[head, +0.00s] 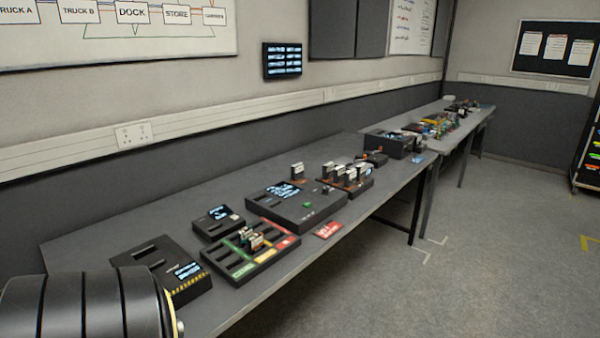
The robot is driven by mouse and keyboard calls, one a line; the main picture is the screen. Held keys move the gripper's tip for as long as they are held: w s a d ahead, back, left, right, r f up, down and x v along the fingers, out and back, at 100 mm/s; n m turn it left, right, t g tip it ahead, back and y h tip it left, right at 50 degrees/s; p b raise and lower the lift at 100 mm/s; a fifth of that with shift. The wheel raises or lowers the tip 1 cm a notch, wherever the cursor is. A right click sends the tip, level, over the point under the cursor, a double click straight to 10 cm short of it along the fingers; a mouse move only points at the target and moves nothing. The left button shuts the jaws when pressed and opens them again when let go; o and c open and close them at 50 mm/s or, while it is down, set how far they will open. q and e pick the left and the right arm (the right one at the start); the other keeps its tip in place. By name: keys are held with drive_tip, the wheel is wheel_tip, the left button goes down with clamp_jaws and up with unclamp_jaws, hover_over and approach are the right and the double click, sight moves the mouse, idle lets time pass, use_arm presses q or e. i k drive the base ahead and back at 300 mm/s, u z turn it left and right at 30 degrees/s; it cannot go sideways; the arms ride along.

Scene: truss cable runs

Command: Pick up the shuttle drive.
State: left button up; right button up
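I cannot tell which item is the shuttle drive. Small upright drive-like pieces with pale labels show in three places. One or more stand in the tray with coloured slots (265,262) in the middle of the near table. Another upright piece (297,171) stands at the back of the large black console (290,208). Several more (348,173) stand in a rack just right of the console. The lettering is too small to read. Neither of my grippers is in view.
A black slotted box with a screen and hazard stripes (160,268) sits near the table's left end. A small screen unit (217,222) is behind the tray. A red card (327,230) lies by the front edge. A second, cluttered table (480,115) stands beyond. Floor at right is clear.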

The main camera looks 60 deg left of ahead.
sight(298, 169)
drive_tip(key=u, duration=0.35)
drive_tip(key=i, duration=2)
drive_tip(key=u, duration=1.55)
drive_tip(key=i, duration=1.1)
drive_tip(key=u, duration=1.25)
